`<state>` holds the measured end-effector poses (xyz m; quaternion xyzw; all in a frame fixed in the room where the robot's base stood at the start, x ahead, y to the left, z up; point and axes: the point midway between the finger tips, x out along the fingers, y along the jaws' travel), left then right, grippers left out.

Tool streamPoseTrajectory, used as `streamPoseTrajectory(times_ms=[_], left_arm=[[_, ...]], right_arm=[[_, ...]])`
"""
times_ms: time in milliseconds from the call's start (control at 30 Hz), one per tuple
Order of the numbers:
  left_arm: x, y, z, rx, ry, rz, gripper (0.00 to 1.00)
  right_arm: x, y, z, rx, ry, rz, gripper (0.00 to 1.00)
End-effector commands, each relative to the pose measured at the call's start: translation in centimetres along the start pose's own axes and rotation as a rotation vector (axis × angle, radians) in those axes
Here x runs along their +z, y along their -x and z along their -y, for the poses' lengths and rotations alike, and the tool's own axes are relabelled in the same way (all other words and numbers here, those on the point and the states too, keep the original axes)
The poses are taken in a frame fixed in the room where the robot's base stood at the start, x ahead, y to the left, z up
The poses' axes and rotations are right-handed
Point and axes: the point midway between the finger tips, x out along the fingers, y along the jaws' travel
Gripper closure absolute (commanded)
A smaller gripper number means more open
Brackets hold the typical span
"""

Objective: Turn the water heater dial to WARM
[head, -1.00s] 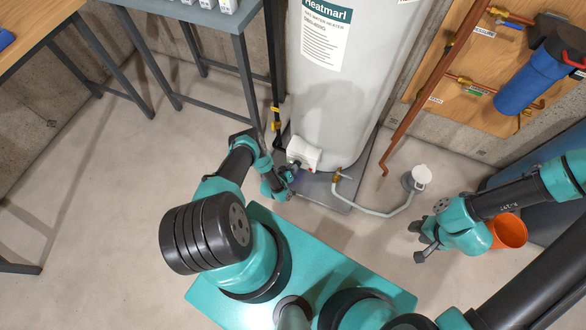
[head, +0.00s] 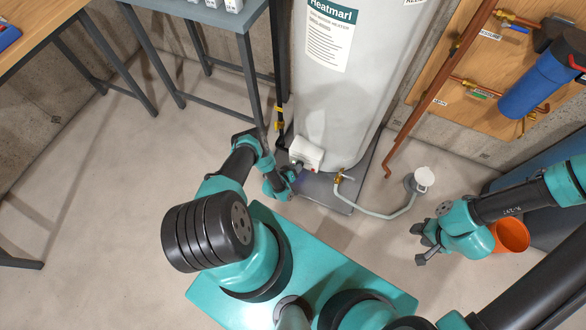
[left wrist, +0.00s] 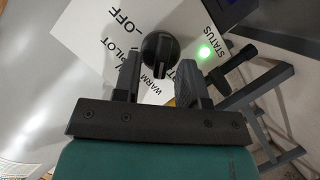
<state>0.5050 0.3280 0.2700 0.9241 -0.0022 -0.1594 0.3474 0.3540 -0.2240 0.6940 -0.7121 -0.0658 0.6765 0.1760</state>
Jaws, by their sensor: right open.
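The water heater (head: 338,90) is a tall pale cylinder with a white control box (head: 306,152) low on its front. In the left wrist view the black round dial (left wrist: 160,48) sits on a white panel (left wrist: 92,45) with the words OFF, PILOT, WARM and STATUS. Which word the dial points to is unclear. My left gripper (head: 291,174) is close to the control box. In the left wrist view its fingers (left wrist: 158,72) are apart, one on each side of the dial; contact is not visible. My right gripper (head: 420,246) is open and empty, above the floor at right.
A green status light (left wrist: 205,51) glows beside the dial. A drain hose (head: 375,213) runs from a brass valve to a white-topped floor drain (head: 423,180). An orange bucket (head: 512,236) stands by my right gripper. A metal-legged table (head: 215,18) stands left of the heater.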

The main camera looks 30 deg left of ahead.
Motion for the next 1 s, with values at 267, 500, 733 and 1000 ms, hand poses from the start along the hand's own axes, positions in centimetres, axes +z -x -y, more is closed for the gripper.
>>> streamPoseTrajectory(times_ms=[267,500,733,1000], left_arm=[[-0.1,1.6,0.1,-0.002,0.000,0.000,0.62],[0.0,5.5,0.2,-0.004,0.003,0.001,0.62],[0.0,9.9,0.1,-0.004,0.004,0.000,0.62],[0.0,14.8,0.1,-0.004,0.004,-0.001,0.62]], right_arm=[[0.0,0.0,0.0,0.000,0.000,0.000,0.57],[0.0,0.0,0.0,0.000,0.000,0.000,0.57],[0.0,0.0,0.0,0.000,0.000,0.000,0.57],[0.0,0.0,0.0,0.000,0.000,0.000,0.57]])
